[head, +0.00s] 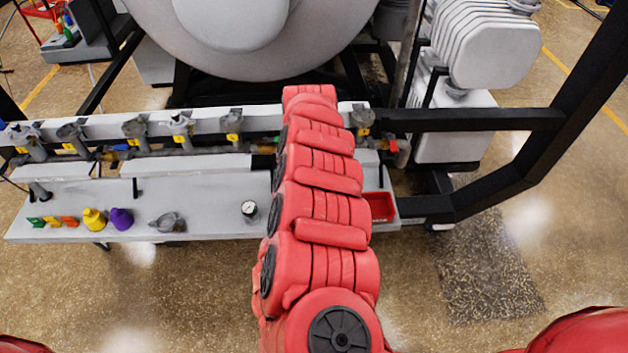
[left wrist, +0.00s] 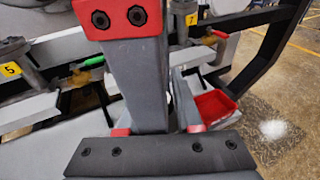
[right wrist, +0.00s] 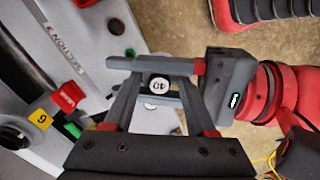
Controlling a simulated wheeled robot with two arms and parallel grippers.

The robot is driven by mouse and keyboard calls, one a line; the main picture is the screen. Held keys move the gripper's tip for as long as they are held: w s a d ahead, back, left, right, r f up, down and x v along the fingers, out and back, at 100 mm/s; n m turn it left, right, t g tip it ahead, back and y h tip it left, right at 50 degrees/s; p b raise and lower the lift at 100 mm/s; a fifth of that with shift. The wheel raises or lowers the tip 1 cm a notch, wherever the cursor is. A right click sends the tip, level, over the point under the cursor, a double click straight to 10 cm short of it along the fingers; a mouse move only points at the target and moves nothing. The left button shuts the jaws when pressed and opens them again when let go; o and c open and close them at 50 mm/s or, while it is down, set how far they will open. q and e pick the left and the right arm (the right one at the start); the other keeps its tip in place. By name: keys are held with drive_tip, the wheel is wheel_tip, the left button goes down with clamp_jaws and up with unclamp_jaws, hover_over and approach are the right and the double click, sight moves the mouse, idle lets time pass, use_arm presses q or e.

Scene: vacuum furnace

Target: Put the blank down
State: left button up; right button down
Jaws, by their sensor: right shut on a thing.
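In the right wrist view the blank (right wrist: 159,85) is a small round piece with a pale face marked 40. My right gripper (right wrist: 159,91) is shut on it, one finger on each side. My left gripper (right wrist: 148,67) comes in from the right of that view, with a finger across beside the blank. In the left wrist view a large grey finger with a red screwed base crosses in front of the left gripper, so its grip is hidden. In the head view my red arm covers the middle and neither gripper shows.
A grey bench (head: 190,212) holds a gauge (head: 249,209), a purple piece (head: 121,218), a yellow piece (head: 94,219) and small coloured blocks. A red tray (head: 380,207) sits at its right end; the left wrist view shows it (left wrist: 215,106). Valves and a black frame (head: 480,119) stand behind.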

use_arm(q)
drive_tip(key=shift+d, duration=0.15)
clamp_jaws()
use_arm(e)
drive_tip(key=shift+a, duration=0.1)
drive_tip(key=shift+c, duration=0.7)
unclamp_jaws()
drive_tip(key=shift+a, duration=0.15)
use_arm(q)
drive_tip(key=shift+s+d, duration=0.1)
